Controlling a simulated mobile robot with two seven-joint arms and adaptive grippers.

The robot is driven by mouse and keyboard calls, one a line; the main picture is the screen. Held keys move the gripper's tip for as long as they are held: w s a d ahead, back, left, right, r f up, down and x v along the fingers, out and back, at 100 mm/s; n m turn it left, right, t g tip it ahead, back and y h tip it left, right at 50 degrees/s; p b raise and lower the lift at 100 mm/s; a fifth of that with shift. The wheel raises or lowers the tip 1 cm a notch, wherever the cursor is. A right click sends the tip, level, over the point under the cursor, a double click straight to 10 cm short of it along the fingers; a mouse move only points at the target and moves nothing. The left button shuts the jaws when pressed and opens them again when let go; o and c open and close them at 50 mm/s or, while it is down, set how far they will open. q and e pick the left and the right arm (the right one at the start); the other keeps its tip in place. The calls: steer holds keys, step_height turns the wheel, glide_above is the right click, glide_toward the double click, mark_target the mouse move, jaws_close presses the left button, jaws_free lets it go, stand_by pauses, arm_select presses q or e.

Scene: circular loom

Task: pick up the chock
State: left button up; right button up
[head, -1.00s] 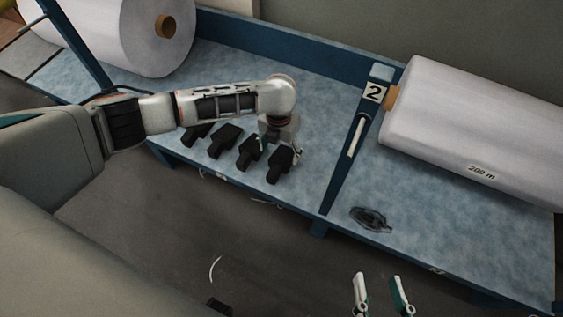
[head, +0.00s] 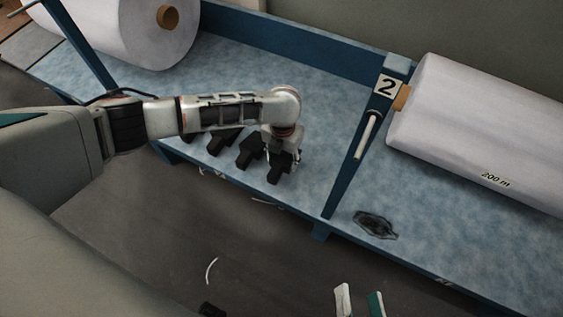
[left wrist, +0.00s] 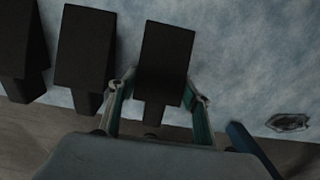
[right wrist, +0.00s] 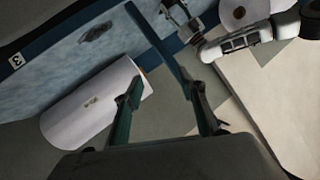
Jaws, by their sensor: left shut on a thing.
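Several black chocks stand in a row on the blue shelf. My left gripper (head: 282,154) is over the rightmost chock (head: 279,172). The chock still appears to be at shelf level. The neighbouring chocks (left wrist: 85,50) stand to its left, apart from the fingers. My right gripper (head: 359,302) is open and empty, in front of the shelf; it also shows in the right wrist view (right wrist: 160,90).
A blue upright (head: 352,160) with a "2" plate stands to the right of the chocks. White rolls lie at the back left (head: 130,30) and right (head: 480,140). A dark flat item (head: 375,224) lies on the shelf at the right. The shelf behind the chocks is clear.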

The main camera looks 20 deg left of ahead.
arm_select(q)
steer(key=shift+r, duration=0.4)
step_height(320, 180, up, 11)
steer(key=p, duration=0.5)
step_height(320, 180, up, 8)
steer(key=p, duration=0.3)
glide_above(283, 157)
steer(key=shift+s+d+r, duration=0.1)
steer(key=shift+s+r, duration=0.05)
steer(key=shift+s, duration=0.25)
arm_select(e)
steer(key=d+f+n+g+h, duration=0.1)
steer(key=d+n+h, duration=0.1)
steer(key=d+n, duration=0.3)
steer(key=d, duration=0.3)
steer(key=shift+f, duration=0.15)
